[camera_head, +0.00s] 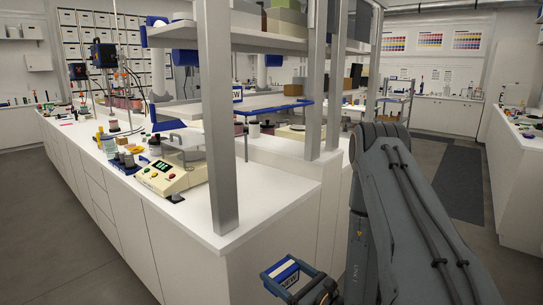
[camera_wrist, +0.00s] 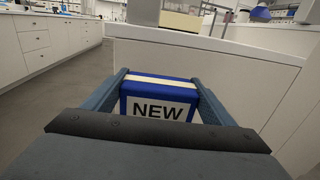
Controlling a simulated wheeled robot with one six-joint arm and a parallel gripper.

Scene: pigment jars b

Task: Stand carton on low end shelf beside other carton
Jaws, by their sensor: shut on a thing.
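A blue carton with a white band and a white label reading NEW (camera_wrist: 158,100) sits between the fingers of my gripper (camera_wrist: 162,84). My gripper is shut on it. In the head view the carton (camera_head: 284,272) shows low in front of the white bench's end, held off any surface that I can see.
The white bench (camera_head: 258,207) has metal posts (camera_head: 220,130) and an overhead shelf (camera_head: 235,40) at this end. A balance (camera_head: 172,176) and several jars stand on its top. Grey floor (camera_head: 110,282) is clear to the left. Another bench (camera_head: 520,180) stands at right.

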